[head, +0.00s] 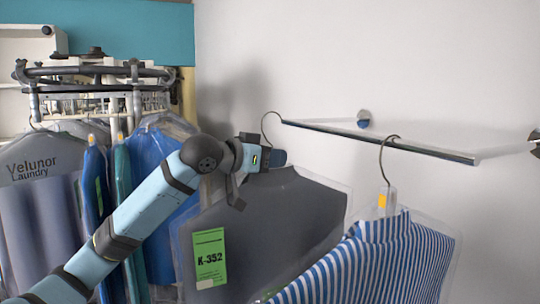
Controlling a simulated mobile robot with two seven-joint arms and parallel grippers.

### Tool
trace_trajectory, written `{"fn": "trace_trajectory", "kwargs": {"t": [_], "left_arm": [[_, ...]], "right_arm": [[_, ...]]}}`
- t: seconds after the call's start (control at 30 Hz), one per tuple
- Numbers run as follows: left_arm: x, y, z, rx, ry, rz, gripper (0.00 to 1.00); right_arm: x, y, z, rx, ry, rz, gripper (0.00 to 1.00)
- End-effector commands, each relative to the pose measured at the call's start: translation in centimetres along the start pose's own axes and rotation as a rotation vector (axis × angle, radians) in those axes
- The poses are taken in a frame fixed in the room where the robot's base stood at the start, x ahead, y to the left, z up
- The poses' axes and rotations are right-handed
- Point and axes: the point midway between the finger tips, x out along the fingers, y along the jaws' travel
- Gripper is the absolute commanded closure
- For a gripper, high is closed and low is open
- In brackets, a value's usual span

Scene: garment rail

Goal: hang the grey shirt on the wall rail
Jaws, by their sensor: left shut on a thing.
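The grey shirt (275,215) is in a clear cover with a green K-352 tag (210,258). My left gripper (272,158) is shut on the grey shirt's hanger, at the neck below the hook. The hanger hook (264,126) stands upright at the left end of the wall rail (375,141). Its tip looks level with the rail end; I cannot tell whether it touches or is over the rail. The gripper hides the hanger's neck. My right gripper is not in view.
A blue-and-white striped shirt (375,265) hangs by its hook from the rail's middle, overlapping the grey shirt's right side. A round rack (95,72) with several covered garments, one marked Velunor Laundry (45,165), stands at left. The rail's right part is free.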

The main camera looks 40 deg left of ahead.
Motion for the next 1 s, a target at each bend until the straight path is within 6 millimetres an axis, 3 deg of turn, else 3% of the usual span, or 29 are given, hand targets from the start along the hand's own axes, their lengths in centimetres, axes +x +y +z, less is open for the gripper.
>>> {"fn": "trace_trajectory", "kwargs": {"t": [0.4,1.0], "left_arm": [[1.2,0.3,-0.8,0.0,0.001,0.0,1.0],[3.0,0.7,-1.4,0.001,0.002,0.0,1.0]], "right_arm": [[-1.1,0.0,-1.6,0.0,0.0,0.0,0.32],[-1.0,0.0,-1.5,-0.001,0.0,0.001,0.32]]}}
